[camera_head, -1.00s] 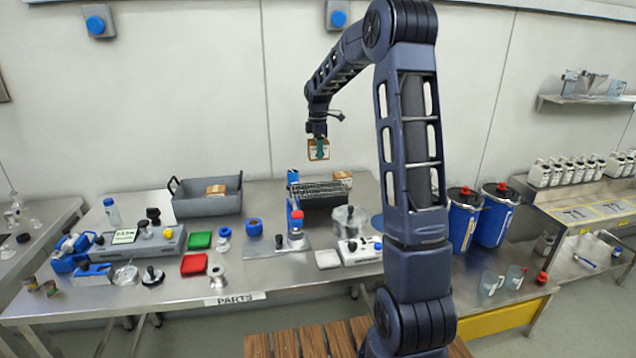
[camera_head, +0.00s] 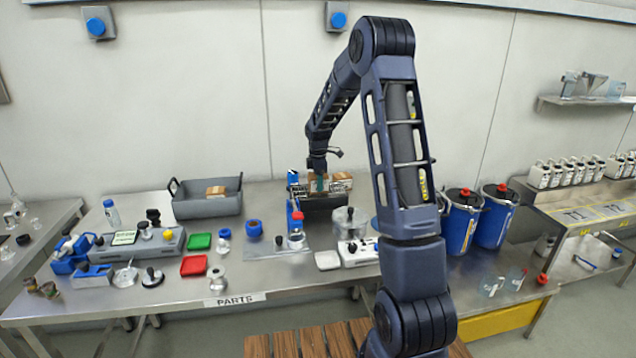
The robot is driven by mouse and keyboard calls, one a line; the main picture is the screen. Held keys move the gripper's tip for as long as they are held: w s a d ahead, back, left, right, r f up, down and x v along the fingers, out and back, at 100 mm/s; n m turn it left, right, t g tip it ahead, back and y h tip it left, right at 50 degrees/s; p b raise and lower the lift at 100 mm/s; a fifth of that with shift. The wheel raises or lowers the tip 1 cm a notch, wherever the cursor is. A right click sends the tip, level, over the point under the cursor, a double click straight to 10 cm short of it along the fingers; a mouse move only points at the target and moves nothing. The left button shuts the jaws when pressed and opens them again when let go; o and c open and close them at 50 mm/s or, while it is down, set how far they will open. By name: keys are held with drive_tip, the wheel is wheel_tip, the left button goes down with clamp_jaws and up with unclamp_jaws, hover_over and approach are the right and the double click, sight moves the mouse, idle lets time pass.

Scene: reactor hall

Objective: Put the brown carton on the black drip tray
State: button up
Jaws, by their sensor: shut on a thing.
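The brown carton (camera_head: 313,184) is in my gripper (camera_head: 319,182), at the black drip tray (camera_head: 322,203) at the back of the steel table. My gripper points down and is shut on the carton. The carton is low over the tray's grated top; I cannot tell whether it touches it. Part of the carton is hidden behind my gripper, and the carton and gripper hide part of the grate.
A red and blue device (camera_head: 295,222) stands just in front of the tray. A clear-sided pot (camera_head: 349,222) is at its right front. Blue drums (camera_head: 461,228) stand further right.

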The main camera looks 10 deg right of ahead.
drive_tip(key=shift+f, duration=0.1)
drive_tip(key=o, duration=1)
